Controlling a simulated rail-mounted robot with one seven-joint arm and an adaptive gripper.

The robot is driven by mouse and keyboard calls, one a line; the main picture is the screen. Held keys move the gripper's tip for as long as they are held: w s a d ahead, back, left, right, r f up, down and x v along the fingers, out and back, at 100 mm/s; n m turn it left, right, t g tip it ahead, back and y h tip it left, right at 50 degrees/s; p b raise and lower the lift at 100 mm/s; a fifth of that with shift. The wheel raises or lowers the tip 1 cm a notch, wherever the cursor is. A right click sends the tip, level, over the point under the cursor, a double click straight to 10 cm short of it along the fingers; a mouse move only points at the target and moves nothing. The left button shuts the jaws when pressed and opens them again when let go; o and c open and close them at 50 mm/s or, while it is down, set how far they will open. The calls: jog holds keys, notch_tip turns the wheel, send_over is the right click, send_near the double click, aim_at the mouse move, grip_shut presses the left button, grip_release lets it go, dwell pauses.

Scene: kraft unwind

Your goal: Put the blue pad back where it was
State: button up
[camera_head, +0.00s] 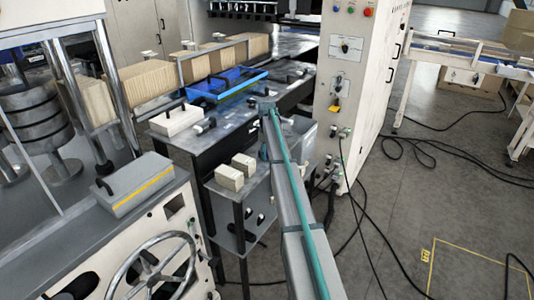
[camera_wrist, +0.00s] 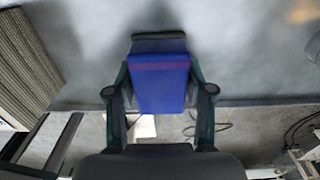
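In the wrist view the blue pad (camera_wrist: 160,84), with a dark far end and a thin reddish line across it, lies between the two fingers of my gripper (camera_wrist: 160,96). The fingers flank it closely and appear shut on its sides. A grey surface shows beyond the pad, and the floor shows below that surface's edge. In the head view my arm reaches to the grey workbench (camera_head: 222,133), but my fingers and the held pad cannot be made out there. Where the pad was before cannot be told.
A blue tray-like piece (camera_head: 228,82) lies on the bench beside tan stacks (camera_head: 196,66). A white block (camera_head: 175,120) with a black handle stands near the bench's left end. Pale blocks (camera_head: 230,178) sit on a lower shelf. A tall white cabinet (camera_head: 360,70) stands at right; cables cross the floor.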

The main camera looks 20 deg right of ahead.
jog(key=o, duration=0.3)
jog(key=shift+o, duration=0.2)
notch_tip(320, 180, up, 12)
jog(key=b, duration=0.2)
jog(key=shift+r+b, duration=0.15)
jog(key=shift+b, duration=0.25)
